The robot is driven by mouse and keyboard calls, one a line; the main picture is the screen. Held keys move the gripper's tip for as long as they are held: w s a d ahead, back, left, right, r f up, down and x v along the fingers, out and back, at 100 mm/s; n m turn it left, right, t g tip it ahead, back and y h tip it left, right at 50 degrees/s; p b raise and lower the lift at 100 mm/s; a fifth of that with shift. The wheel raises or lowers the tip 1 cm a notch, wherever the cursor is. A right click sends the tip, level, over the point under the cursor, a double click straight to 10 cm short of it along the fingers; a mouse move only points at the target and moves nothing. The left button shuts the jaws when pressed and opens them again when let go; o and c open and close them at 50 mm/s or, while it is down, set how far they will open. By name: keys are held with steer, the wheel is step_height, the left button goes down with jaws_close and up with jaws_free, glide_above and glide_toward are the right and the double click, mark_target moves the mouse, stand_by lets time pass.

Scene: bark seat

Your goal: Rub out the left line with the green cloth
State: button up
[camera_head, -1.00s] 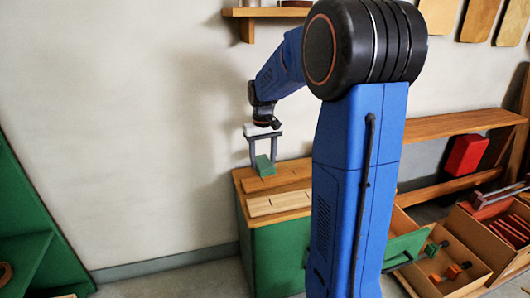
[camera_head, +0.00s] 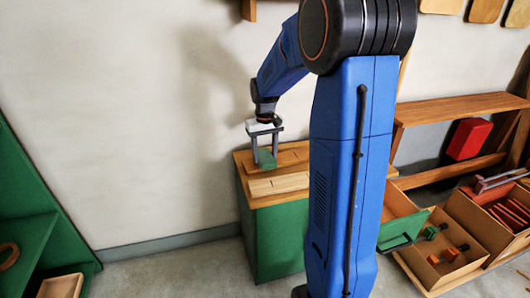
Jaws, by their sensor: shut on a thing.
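My gripper (camera_head: 266,152) points down over the wooden top of the green cabinet (camera_head: 272,245). It is shut on the green cloth (camera_head: 267,158), which shows as a small green block between the fingers. The cloth is at or just above the rear board. A pale wooden board (camera_head: 278,184) lies in front of it, with short dark marks across it. Which mark is the left line, I cannot tell at this size. My own arm hides the right part of the cabinet top.
A green shelf unit (camera_head: 30,215) stands at the left. At the right are a wooden bench (camera_head: 460,109), a red box (camera_head: 468,139) and open boxes (camera_head: 440,262) of tools and blocks. The wall is close behind the cabinet. Floor at the front left is clear.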

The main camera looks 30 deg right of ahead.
mark_target(262, 152)
steer(key=shift+f, duration=0.6)
stand_by(0.7)
steer(key=shift+w+d+r, duration=0.1)
steer(key=shift+w+d, duration=0.05)
steer(key=shift+w, duration=0.6)
steer(key=shift+w+d, duration=0.15)
steer(key=shift+w, duration=0.55)
steer(key=shift+s+a, duration=0.15)
steer(key=shift+s, duration=0.6)
steer(key=shift+s+a, duration=0.15)
steer(key=shift+s, duration=0.55)
steer(key=shift+w+d, duration=0.15)
steer(key=shift+w, duration=0.6)
steer(key=shift+w+d, duration=0.15)
steer(key=shift+w, duration=0.55)
steer(key=shift+s+a, duration=0.15)
steer(key=shift+s, duration=0.6)
steer(key=shift+s+a, duration=0.15)
steer(key=shift+s, duration=0.6)
steer(key=shift+r, duration=0.1)
steer(key=shift+r, duration=2.9)
